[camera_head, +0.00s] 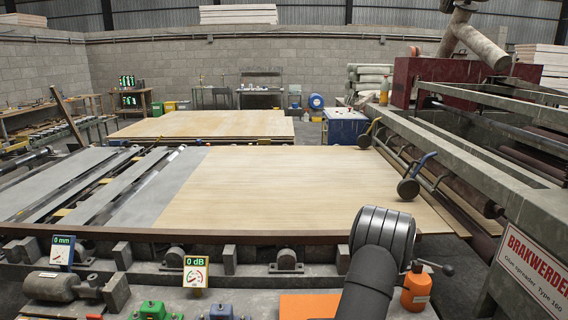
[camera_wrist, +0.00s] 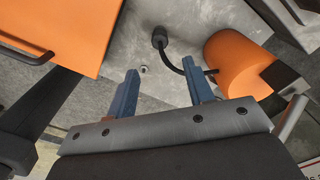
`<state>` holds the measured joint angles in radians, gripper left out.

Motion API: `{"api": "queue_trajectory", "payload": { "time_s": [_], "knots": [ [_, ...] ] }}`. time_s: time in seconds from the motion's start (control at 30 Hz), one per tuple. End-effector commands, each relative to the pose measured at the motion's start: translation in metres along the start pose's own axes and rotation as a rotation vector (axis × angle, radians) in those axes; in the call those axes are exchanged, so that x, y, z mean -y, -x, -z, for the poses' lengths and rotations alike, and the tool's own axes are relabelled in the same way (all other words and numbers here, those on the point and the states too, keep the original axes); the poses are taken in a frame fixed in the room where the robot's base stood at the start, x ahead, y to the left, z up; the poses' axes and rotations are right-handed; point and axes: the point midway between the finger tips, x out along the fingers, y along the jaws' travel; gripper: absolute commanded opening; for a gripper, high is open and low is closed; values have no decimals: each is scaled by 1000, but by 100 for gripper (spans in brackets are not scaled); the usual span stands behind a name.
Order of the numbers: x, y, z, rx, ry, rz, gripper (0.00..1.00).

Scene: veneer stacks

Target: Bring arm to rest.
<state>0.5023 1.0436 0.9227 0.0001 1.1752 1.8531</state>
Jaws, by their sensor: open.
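My gripper (camera_wrist: 160,72) shows in the wrist view with its two blue-grey fingers spread apart. Nothing is between the fingers, which point at a grey worn metal surface (camera_wrist: 175,30). An orange rounded container (camera_wrist: 233,58) lies just right of the right finger, and I cannot tell whether they touch. In the head view my dark arm rises from the bottom edge, right of centre. My gripper's fingers are hidden or not clear there.
An orange bottle (camera_head: 416,290) stands right of my arm. A black cable (camera_wrist: 175,58) runs near the fingers. An orange panel (camera_wrist: 60,30) with a dark handle is at upper left. A veneer sheet (camera_head: 270,185) lies on the conveyor beyond my arm. The machine's frame (camera_head: 530,210) bounds the right side.

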Motion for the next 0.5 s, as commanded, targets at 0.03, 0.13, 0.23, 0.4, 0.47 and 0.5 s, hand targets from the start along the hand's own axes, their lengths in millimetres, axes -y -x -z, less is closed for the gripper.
{"api": "queue_trajectory", "payload": {
  "time_s": [0.03,0.13,0.23,0.4,0.47,0.5],
  "knots": [
    [1,12,0,1,0,4,48],
    [-1,-7,0,-2,0,-6,48],
    [-1,-27,0,-2,0,-5,48],
    [-1,-61,0,-1,0,-3,48],
    [-1,-74,0,-1,0,-4,48],
    [-1,-81,0,-1,0,-3,48]
  ]
}}
